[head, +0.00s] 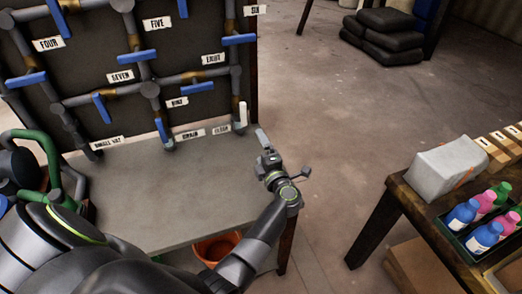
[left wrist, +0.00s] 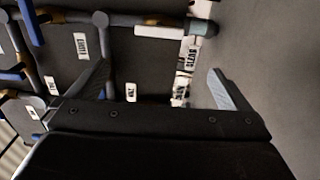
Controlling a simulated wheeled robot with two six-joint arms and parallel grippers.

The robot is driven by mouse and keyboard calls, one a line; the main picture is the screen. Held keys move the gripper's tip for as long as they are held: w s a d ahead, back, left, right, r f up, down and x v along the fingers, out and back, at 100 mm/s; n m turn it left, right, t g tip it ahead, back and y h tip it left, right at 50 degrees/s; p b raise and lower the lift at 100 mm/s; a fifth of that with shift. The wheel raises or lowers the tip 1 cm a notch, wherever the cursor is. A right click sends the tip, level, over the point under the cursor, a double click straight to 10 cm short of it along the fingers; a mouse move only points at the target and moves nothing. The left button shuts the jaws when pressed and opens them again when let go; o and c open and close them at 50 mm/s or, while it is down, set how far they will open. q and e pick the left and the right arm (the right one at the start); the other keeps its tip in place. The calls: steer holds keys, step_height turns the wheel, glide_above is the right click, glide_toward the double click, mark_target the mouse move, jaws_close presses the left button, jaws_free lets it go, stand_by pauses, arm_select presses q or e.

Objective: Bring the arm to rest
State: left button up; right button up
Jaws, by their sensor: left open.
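My left gripper (head: 284,156) is open and empty, in the air by the right end of the grey bench (head: 150,195). My left arm reaches to it from the lower left of the head view. In the left wrist view the two fingers (left wrist: 160,88) stand wide apart with nothing between them. The pipe panel (head: 110,75), with blue valve handles and white labels, is beyond the gripper and to its left. A white handle (head: 243,115) is at the panel's lower right, apart from the fingers. My right gripper is not in view.
An orange bucket (head: 215,249) is partly hidden under the bench. At the right, a wooden table (head: 405,203) bears a white box (head: 448,164) and a tray of coloured bottles. Dark sacks (head: 385,45) are stacked at the back. The floor between bench and table is clear.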

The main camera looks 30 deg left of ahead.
arm_select(q)
steer(key=s+d+r+m+t+h, duration=0.2)
steer(key=d+r+m+t+h, duration=0.25)
steer(key=m+t+h, duration=0.6)
steer(key=s+d+f+m+g+h, duration=0.35)
steer(key=s+m+g+h, duration=0.3)
steer(key=m, duration=0.55)
steer(key=s+a+f+m+g+y, duration=0.2)
steer(key=s+a+g, duration=0.15)
steer(key=s, duration=0.55)
steer(key=s+a+f+m+g+y, duration=0.15)
steer(key=s+g, duration=0.25)
steer(key=s, duration=0.5)
steer(key=s+a+f+m+g+y, duration=0.2)
steer(key=s+a+f+g, duration=0.15)
steer(key=s, duration=0.55)
step_height(320, 180, down, 24)
steer(key=s+a+g, duration=0.1)
steer(key=a+g, duration=0.1)
steer(key=s+d+f+g+h, duration=0.1)
steer(key=s+f, duration=1.4)
steer(key=f, duration=0.1)
steer(key=shift+s+d+n+g, duration=0.2)
steer(key=shift+d+n+g, duration=0.1)
